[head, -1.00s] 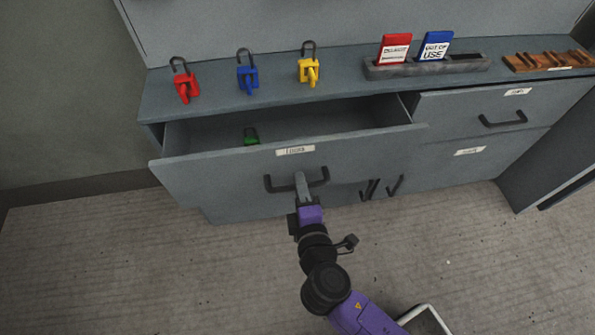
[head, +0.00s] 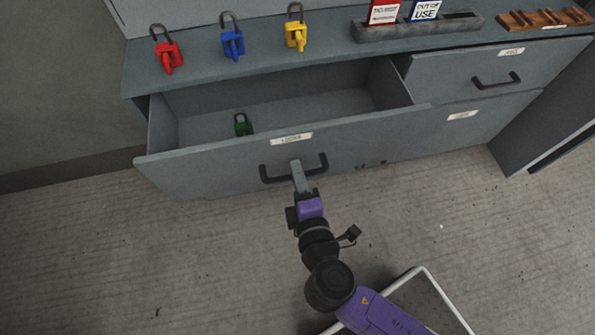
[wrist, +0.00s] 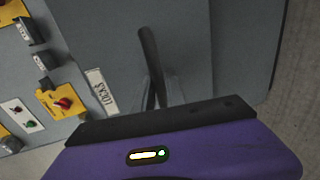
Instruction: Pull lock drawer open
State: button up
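The lock drawer (head: 220,170), labelled on its front, stands well out of the grey cabinet, and its inside shows from above. A green padlock (head: 242,125) lies inside it toward the left. The drawer's dark bar handle (head: 268,178) is on the front; it also shows in the wrist view (wrist: 150,60). My gripper (head: 297,168) is at the middle of the handle, with its fingers over the bar.
Red (head: 167,55), blue (head: 232,42) and yellow (head: 296,35) padlocks stand on the cabinet top. A grey holder (head: 400,30) with two tags and a wooden rack (head: 540,20) are to the right. Another drawer (head: 440,75) is shut. The floor in front is clear.

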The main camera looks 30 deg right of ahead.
jog(key=o, duration=0.3)
jog(key=v, duration=0.7)
jog(key=shift+s+a+p, duration=0.15)
jog(key=shift+s+p, duration=0.2)
jog(key=shift+a, duration=0.1)
